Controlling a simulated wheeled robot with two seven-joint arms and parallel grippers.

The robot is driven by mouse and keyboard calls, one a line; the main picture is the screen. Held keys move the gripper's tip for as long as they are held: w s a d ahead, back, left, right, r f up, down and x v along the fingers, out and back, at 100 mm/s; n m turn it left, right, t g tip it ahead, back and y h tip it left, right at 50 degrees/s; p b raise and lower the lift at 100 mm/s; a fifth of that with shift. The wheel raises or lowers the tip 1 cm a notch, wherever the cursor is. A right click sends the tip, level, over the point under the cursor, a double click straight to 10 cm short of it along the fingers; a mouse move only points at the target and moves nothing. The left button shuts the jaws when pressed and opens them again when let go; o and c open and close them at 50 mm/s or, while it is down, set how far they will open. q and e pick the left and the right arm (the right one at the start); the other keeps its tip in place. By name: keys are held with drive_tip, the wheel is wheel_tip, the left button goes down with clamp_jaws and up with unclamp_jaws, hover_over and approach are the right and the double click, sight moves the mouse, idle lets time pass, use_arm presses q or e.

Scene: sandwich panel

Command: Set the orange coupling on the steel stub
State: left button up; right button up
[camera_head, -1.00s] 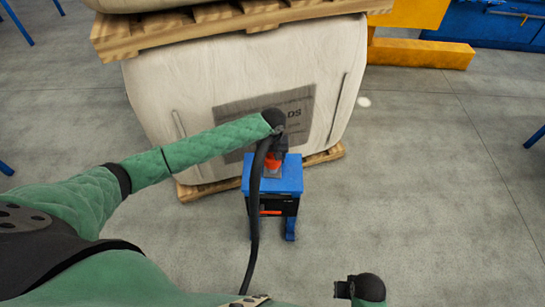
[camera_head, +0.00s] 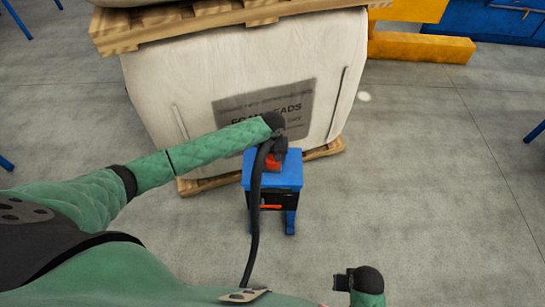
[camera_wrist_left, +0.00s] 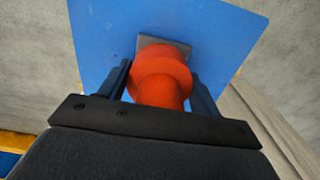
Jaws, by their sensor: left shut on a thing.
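The orange coupling (camera_head: 273,163) is over the top of a blue stand (camera_head: 290,178). My left gripper (camera_head: 277,149) is shut on it from above. In the left wrist view the coupling (camera_wrist_left: 161,80) sits between the two dark fingers (camera_wrist_left: 160,72). A grey steel plate (camera_wrist_left: 150,45) shows just beyond the coupling, on the blue top (camera_wrist_left: 105,35). The steel stub itself is hidden behind the coupling, and I cannot tell whether the two touch. My right gripper (camera_head: 343,282) is low at the bottom right, away from the stand; its fingers are unclear.
A large pale bulk bag (camera_head: 180,85) on a wooden pallet (camera_head: 325,151) stands right behind the stand. Another pallet (camera_head: 210,25) rests on top of the bag. A yellow frame (camera_head: 420,47) stands at the back right.

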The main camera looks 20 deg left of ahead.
use_arm(q)
drive_tip(key=shift+f, duration=0.1)
use_arm(e)
drive_tip(key=shift+s, duration=0.25)
use_arm(q)
drive_tip(key=shift+f, duration=0.5)
use_arm(e)
drive_tip(key=shift+w+r, duration=0.1)
drive_tip(key=shift+w, duration=0.05)
use_arm(q)
drive_tip(key=o, duration=1.1)
drive_tip(key=shift+o, duration=0.2)
use_arm(e)
drive_tip(key=shift+f, duration=0.2)
use_arm(q)
wheel_tip(320, 180, up, 2)
drive_tip(key=shift+r, duration=0.65)
wheel_tip(320, 180, up, 3)
drive_tip(key=shift+r+b, duration=0.2)
drive_tip(key=shift+b, duration=0.35)
drive_tip(key=shift+r, duration=0.6)
use_arm(e)
drive_tip(key=shift+s+r, duration=0.15)
drive_tip(key=shift+r, duration=1.15)
drive_tip(key=shift+s+r, duration=0.1)
drive_tip(key=shift+r, duration=1.15)
